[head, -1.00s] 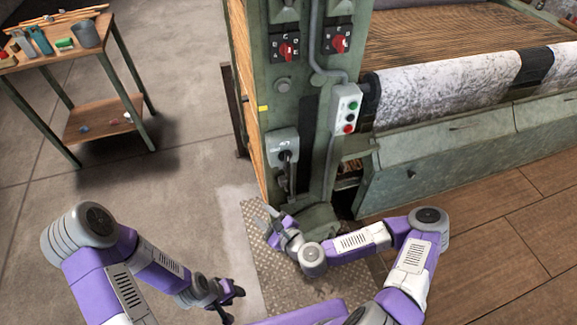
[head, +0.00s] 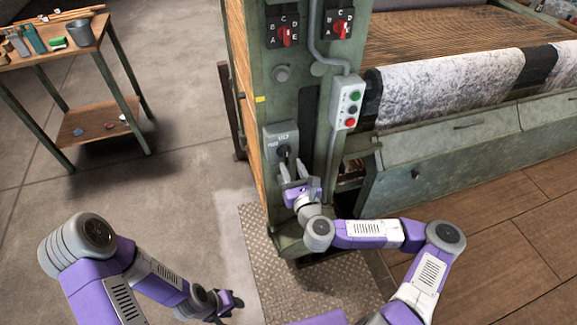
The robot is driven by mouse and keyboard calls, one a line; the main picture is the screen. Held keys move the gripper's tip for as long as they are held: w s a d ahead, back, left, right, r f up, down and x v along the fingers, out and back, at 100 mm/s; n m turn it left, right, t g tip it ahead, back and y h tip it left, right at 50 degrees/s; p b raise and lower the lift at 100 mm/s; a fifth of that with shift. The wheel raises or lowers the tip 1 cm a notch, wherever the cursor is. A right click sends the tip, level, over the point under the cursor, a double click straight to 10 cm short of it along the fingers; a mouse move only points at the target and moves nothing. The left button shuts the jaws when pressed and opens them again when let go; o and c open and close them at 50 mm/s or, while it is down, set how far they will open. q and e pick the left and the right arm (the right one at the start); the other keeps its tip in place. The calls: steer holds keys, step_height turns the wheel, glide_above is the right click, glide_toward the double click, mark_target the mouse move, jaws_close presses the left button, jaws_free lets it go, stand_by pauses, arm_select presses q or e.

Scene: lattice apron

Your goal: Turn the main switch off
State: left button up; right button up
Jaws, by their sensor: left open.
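A grey switch plate (head: 280,138) with a dark knob (head: 284,151) is on the front of the green machine post; its small lettering is not clearly readable. My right gripper (head: 294,170) points up at it from just below, fingers apart. Its fingertips are close to the knob's lower end, and I cannot tell whether they touch it. The lower part of the plate is partly hidden by the fingers. My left gripper (head: 234,302) is open and low, over the floor to the left of the metal plate, away from the machine.
Two red rotary switches (head: 287,34) (head: 341,29) are higher on the post. A wooden side table (head: 60,58) with tools stands at the left. The floor between is clear.

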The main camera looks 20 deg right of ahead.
mark_target(287, 157)
steer(key=shift+w+a+r, duration=0.1)
steer(key=shift+w, duration=1.65)
jaws_close()
